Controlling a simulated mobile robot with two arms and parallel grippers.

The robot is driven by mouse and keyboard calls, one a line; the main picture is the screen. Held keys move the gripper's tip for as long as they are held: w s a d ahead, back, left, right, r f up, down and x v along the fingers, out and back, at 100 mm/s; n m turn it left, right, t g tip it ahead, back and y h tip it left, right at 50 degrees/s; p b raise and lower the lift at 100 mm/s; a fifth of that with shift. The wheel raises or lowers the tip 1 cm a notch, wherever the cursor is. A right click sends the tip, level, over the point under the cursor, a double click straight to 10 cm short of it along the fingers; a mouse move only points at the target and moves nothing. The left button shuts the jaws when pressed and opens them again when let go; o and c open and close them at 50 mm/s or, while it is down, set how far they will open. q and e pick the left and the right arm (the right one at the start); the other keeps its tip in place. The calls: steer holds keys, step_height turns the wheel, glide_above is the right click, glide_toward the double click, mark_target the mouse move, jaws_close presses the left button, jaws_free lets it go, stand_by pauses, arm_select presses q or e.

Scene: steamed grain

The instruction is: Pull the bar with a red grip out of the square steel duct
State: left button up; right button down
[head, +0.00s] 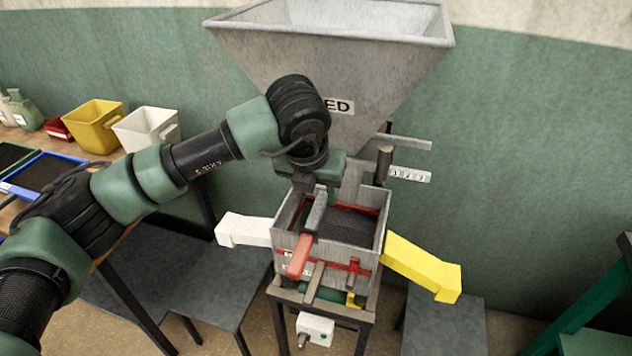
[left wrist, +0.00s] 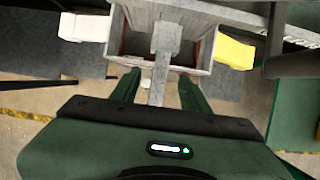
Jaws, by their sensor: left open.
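The bar (head: 317,214) is a flat grey strip ending in a red grip (head: 300,256), which points towards me over the front of the square box. In the left wrist view the grey bar (left wrist: 158,82) runs down from a grey block and its red grip does not show. The square steel duct (head: 352,178) comes down below the hopper, partly hidden by my arm. My left gripper (head: 316,190) is open, above the bar. In the left wrist view its two green fingers (left wrist: 158,92) stand on either side of the bar; contact cannot be told. My right gripper is not in view.
A grey hopper (head: 330,60) rises behind. The steel box (head: 376,228) holds dark grain. A white chute (head: 243,230) is on its left, a yellow chute (head: 424,266) on its right. Yellow (head: 94,125) and white (head: 147,130) bins stand on the left table.

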mark_target(320, 201)
arm_select(q)
steer(key=shift+p+x, duration=0.7)
steer(key=shift+x, duration=2)
jaws_close()
steer(key=c, duration=0.7)
jaws_free()
jaws_close()
steer(key=shift+r, duration=0.1)
